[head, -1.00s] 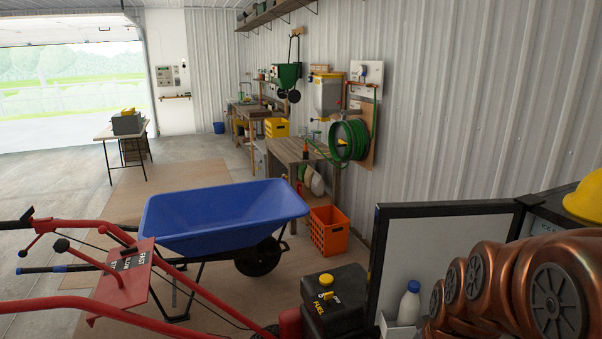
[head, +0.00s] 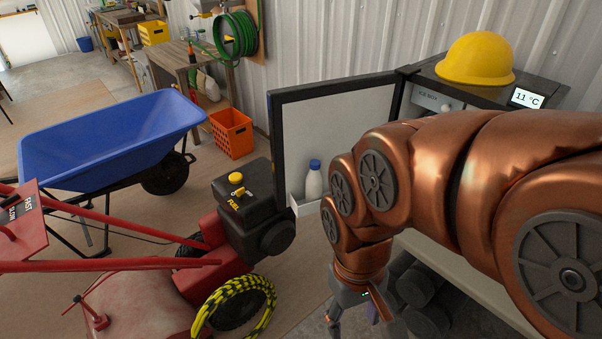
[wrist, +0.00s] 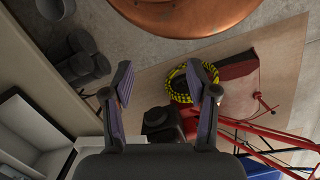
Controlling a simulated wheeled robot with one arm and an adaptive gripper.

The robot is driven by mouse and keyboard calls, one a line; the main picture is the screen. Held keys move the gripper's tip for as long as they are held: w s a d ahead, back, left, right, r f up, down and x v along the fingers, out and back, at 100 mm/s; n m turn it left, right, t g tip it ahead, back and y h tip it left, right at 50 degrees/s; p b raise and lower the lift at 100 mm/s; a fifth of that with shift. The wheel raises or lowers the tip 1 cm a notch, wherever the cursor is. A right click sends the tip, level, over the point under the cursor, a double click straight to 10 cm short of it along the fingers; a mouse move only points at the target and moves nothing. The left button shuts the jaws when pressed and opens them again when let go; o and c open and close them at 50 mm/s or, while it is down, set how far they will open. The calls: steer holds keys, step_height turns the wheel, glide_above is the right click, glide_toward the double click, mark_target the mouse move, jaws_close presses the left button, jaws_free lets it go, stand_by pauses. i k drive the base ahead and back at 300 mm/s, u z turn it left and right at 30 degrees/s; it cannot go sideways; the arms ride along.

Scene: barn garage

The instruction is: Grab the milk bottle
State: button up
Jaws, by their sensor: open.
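The milk bottle (head: 314,181) is white with a blue cap. It stands upright in the white door shelf (head: 296,207) of the open ice box door, just left of my arm in the head view. My gripper (head: 354,316) hangs below and to the right of the bottle in that view, partly cut off by the lower edge. In the wrist view my gripper (wrist: 162,82) has its two fingers wide apart with nothing between them. I cannot make out the bottle in the wrist view.
The ice box (head: 432,98) carries a yellow hard hat (head: 476,60) and a display. A red machine (head: 150,297) with a black fuel tank (head: 250,205) and a coiled yellow-black rope (head: 236,300) stands left of the door. A blue wheelbarrow (head: 110,140) and orange crate (head: 232,134) are beyond.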

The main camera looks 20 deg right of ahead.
mark_target(314, 181)
steer(key=z, duration=2.1)
steer(key=k, duration=1.05)
steer(key=u, duration=1.75)
steer(key=i, duration=0.95)
